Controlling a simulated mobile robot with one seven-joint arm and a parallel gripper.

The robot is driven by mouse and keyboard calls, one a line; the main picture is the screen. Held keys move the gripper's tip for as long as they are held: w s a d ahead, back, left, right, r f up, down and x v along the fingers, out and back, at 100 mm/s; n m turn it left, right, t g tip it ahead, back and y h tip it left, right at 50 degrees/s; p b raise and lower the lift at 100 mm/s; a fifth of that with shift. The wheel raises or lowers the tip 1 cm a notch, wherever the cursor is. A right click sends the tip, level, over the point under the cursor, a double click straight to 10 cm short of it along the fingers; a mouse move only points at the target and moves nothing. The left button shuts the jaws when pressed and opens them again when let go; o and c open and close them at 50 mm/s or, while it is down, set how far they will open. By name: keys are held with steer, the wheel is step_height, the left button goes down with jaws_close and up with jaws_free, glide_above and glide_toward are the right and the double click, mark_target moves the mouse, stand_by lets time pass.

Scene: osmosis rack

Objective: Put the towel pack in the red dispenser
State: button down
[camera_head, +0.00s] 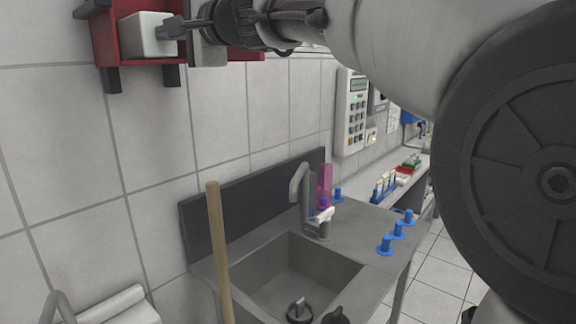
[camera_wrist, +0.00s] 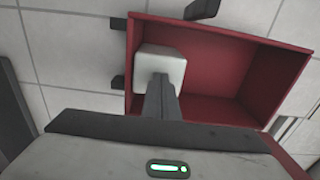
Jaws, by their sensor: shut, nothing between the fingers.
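The red dispenser (camera_head: 104,38) is on the tiled wall at the upper left of the head view. In the wrist view it is an open red box (camera_wrist: 225,65). The white towel pack (camera_head: 146,40) sits inside the dispenser, toward its left side in both views; it also shows in the wrist view (camera_wrist: 161,62). My gripper (camera_head: 172,27) is shut with nothing between its fingers. In the wrist view the closed fingers (camera_wrist: 160,85) point at the pack and overlap its lower edge. I cannot tell whether they touch it.
A sink (camera_head: 295,275) with a grey tap (camera_head: 303,195) stands below. A wooden pole (camera_head: 218,250) rises in front of it. Blue pegs (camera_head: 398,230) stand on the counter's right side. A keypad box (camera_head: 351,112) hangs on the wall. Dark prongs (camera_wrist: 200,9) stick out around the dispenser.

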steer(key=shift+a+r, duration=0.4)
stand_by(0.3)
steer(key=f+b+v, duration=0.1)
steer(key=b+v, duration=0.4)
steer(key=v, duration=0.6)
steer(key=shift+d, duration=0.3)
